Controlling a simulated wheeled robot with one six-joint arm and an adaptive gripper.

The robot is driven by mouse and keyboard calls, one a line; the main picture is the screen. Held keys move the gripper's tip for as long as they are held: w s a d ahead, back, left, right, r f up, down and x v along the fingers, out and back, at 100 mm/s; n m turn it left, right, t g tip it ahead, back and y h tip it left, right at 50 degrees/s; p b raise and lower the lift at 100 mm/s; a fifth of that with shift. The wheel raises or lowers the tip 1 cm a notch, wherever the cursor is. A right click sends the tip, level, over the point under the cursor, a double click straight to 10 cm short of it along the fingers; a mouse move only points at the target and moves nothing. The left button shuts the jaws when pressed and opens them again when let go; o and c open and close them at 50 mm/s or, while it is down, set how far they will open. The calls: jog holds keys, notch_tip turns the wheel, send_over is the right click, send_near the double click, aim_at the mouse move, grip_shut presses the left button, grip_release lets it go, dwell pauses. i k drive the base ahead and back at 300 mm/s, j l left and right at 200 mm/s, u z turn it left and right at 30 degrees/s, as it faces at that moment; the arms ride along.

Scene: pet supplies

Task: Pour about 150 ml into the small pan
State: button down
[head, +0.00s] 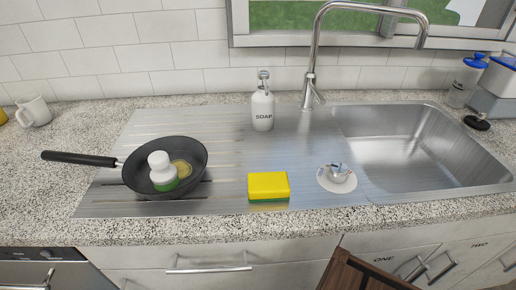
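A black frying pan (190,147) rests on the ribbed drainboard at the left, its long handle (78,158) pointing left. It is the only pan in view. A small white bottle or jar with a green band (160,168) is inside the pan. A yellowish-brown patch or flat piece (181,168) shows beside it on the pan floor; I cannot tell whether it is liquid. A clear bottle with a blue cap (463,84) stands at the far right; its contents are unclear. My gripper is not in view.
A steel sink basin (400,150) with a tall tap (312,60) is at the right. A soap bottle (263,108), a yellow sponge (268,186) and a round white item (337,179) stand between pan and basin. A mug (35,112) stands far left. Brown wood (365,275) shows below the counter.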

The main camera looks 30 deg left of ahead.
aim_at(189, 157)
jog(key=k+j+u, duration=1.05)
jog(key=j, duration=0.25)
jog(key=l+u, duration=0.35)
jog(key=l, duration=0.15)
jog(key=l+u, duration=0.35)
jog(key=l, duration=0.15)
jog(key=l+u, duration=0.4)
jog(key=i+l, duration=0.1)
jog(key=l, duration=0.2)
jog(key=i+l+u, duration=0.1)
jog(key=l, duration=0.15)
jog(key=i+l, duration=0.1)
jog(key=l, duration=0.2)
jog(key=i+u, duration=0.05)
